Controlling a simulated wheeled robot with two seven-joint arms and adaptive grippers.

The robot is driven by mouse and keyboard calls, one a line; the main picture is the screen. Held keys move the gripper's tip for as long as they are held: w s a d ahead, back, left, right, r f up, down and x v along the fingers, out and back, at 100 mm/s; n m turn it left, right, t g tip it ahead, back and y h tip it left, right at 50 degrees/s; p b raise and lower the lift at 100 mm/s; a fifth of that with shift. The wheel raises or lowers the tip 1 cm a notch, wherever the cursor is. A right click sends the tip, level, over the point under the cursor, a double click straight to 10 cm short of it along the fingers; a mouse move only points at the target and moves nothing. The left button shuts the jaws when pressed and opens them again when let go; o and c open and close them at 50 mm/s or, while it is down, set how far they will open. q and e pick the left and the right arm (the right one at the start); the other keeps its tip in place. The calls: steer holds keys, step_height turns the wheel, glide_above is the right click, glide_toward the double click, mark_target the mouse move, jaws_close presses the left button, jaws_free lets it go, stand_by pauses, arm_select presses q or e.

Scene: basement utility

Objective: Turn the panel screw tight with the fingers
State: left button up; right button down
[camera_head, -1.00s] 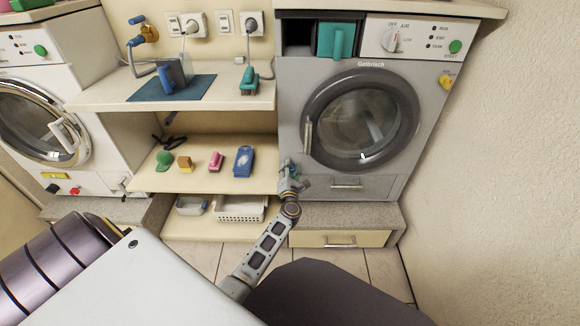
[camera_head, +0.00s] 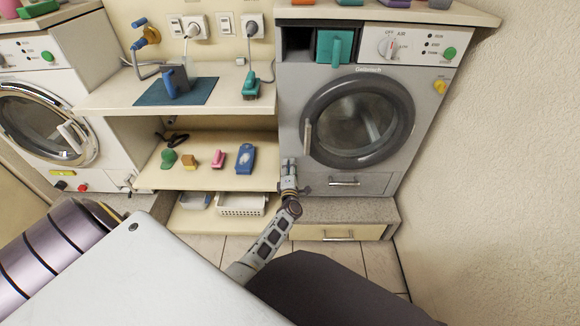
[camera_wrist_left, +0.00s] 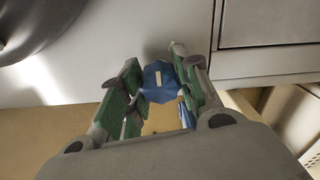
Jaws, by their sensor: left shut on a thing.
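The panel screw (camera_wrist_left: 158,78) has a blue, many-sided head with a pale bar-shaped mark across it. It shows near the middle of the left wrist view, against the light grey lower panel of the right-hand machine. My left gripper (camera_wrist_left: 158,92) has its green-padded fingers on either side of the head and is shut on it. In the head view my left gripper (camera_head: 288,168) is at the machine's lower left front corner, and I cannot make out the screw there. My right gripper is not in view.
The grey machine (camera_head: 290,120) has a round door (camera_head: 358,117) and a lower drawer handle (camera_head: 344,183) right of my gripper. Left of it, a shelf (camera_head: 205,180) holds several small objects, with a white basket (camera_head: 241,205) below. Tiled floor lies in front.

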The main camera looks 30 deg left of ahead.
arm_select(q)
steer(key=m+p, duration=0.2)
steer(key=m, duration=0.1)
steer(key=shift+d+r+m, duration=0.1)
steer(key=shift+m, duration=0.2)
steer(key=shift+m+p, duration=0.85)
steer(key=shift+m, duration=0.45)
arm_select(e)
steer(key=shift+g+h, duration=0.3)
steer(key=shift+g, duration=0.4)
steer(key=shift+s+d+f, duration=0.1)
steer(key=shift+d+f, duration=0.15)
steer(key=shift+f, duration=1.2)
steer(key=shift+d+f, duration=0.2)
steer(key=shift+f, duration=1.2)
arm_select(q)
steer(key=o, duration=1)
steer(key=shift+o, duration=0.3)
steer(key=shift+f, duration=0.2)
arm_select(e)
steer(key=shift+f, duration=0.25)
